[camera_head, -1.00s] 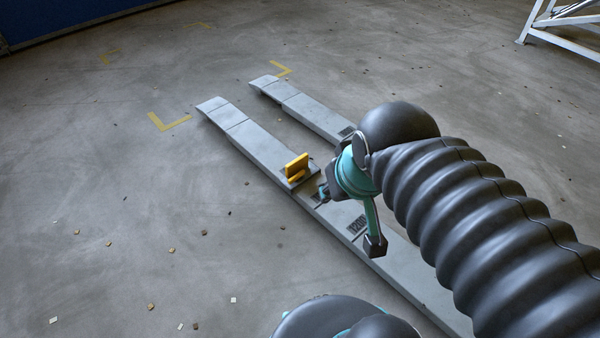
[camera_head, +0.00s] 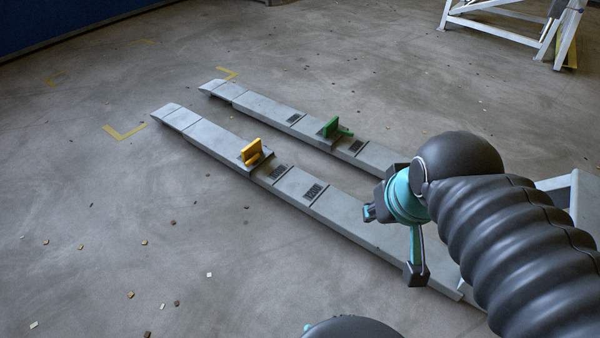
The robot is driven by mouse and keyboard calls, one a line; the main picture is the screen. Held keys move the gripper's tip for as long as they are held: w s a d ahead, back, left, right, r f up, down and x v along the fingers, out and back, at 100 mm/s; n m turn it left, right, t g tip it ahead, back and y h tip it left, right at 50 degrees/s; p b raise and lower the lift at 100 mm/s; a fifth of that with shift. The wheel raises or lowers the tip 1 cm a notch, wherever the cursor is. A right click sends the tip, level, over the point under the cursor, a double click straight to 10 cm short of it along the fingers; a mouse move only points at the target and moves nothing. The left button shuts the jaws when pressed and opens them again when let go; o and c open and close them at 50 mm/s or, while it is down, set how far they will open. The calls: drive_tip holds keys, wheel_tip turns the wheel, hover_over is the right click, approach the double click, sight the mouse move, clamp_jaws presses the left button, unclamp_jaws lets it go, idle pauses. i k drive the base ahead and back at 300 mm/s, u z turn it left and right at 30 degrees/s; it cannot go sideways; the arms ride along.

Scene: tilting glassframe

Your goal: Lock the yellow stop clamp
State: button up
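The yellow stop clamp (camera_head: 252,152) sits on the near grey fork (camera_head: 208,136), towards its far left part. Its yellow plate stands up from a dark base. Whether it is locked cannot be told at this size. My gripper (camera_head: 371,212) is to the right of the clamp, over the near fork and well apart from it.
A green stop clamp (camera_head: 334,128) sits on the far grey fork (camera_head: 262,106). Dark marked patches lie along both forks. A white metal frame (camera_head: 500,28) stands at the back right. Small debris dots the floor at the lower left; the floor left of the forks is mostly clear.

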sight(257, 156)
drive_tip(key=z, duration=0.45)
drive_tip(key=k, duration=0.2)
drive_tip(key=u, duration=1.5)
drive_tip(key=i, duration=1.4)
drive_tip(key=z, duration=0.75)
drive_tip(key=i, duration=0.5)
drive_tip(key=z, duration=0.9)
